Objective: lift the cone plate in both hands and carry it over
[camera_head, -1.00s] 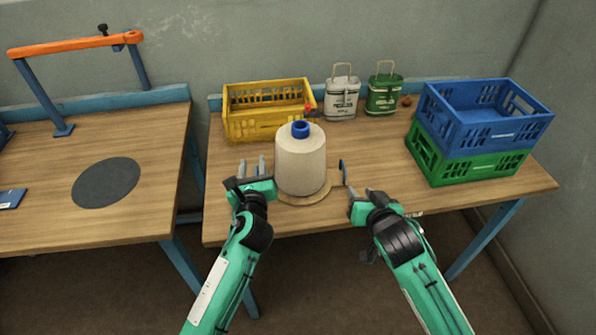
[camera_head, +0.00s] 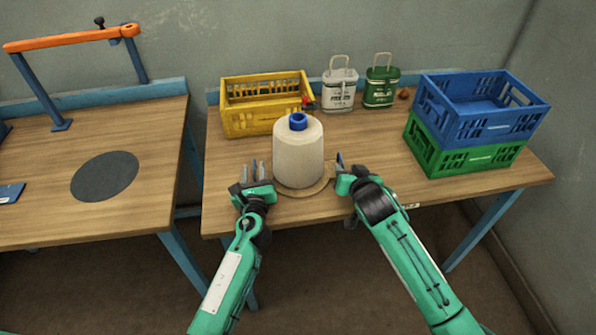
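A cream cone of yarn with a blue top (camera_head: 298,158) stands upright on a round, flat wooden cone plate (camera_head: 306,190). The plate rests near the front edge of the right-hand table, and the cone hides most of it. My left gripper (camera_head: 252,172) is at the plate's left side, its fingers apart, with nothing seen between them. My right gripper (camera_head: 341,166) is at the plate's right side, its fingers apart. It covers that end of the plate, so I cannot tell whether it touches.
A yellow crate (camera_head: 248,122) stands behind the cone, with a white tin (camera_head: 339,94) and a green tin (camera_head: 379,92) to its right. A blue crate (camera_head: 490,125) sits on a green crate (camera_head: 466,160). The left table has a dark round mat (camera_head: 105,177) and an orange-topped frame (camera_head: 70,40).

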